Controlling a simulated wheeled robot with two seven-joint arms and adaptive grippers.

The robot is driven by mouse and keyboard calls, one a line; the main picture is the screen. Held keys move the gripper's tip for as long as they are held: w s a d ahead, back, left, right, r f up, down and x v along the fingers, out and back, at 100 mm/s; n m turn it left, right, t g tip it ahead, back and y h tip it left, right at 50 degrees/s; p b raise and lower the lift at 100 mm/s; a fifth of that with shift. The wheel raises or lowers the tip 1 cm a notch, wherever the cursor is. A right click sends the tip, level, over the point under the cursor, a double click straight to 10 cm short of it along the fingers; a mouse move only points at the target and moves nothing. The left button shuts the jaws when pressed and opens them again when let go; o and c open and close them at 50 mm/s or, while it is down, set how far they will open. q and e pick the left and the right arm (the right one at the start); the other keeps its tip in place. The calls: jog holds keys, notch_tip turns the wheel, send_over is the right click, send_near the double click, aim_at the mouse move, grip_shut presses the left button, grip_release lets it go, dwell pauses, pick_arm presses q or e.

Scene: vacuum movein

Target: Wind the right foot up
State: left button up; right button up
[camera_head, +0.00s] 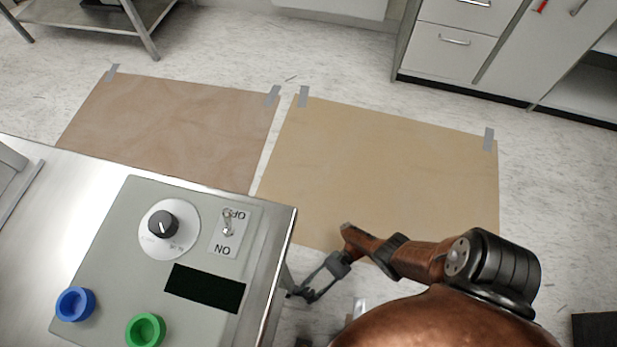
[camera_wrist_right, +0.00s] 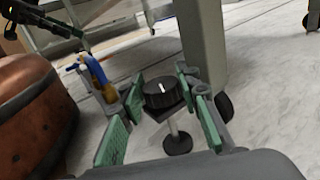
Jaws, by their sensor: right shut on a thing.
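The right foot shows in the right wrist view as a black round knob (camera_wrist_right: 160,93) with a white mark, over a thin metal stem and a dark round pad (camera_wrist_right: 178,143) near the floor. My right gripper (camera_wrist_right: 163,104) has its green-padded fingers on both sides of the knob and is shut on it. In the head view my right gripper (camera_head: 318,281) reaches low beside the right edge of the steel machine (camera_head: 272,262), which hides the foot there.
The machine's top carries a panel with a dial (camera_head: 163,224), an on/off switch (camera_head: 228,222), a blue ring (camera_head: 75,304) and a green ring (camera_head: 145,330). A caster wheel (camera_wrist_right: 224,106) stands close right of the foot. Two taped brown sheets (camera_head: 390,165) lie on open floor beyond.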

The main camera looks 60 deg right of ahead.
jog(key=shift+r, duration=0.1)
dwell(0.5)
jog(key=o, duration=1.2)
jog(key=shift+c, duration=0.2)
jog(key=shift+s, duration=0.15)
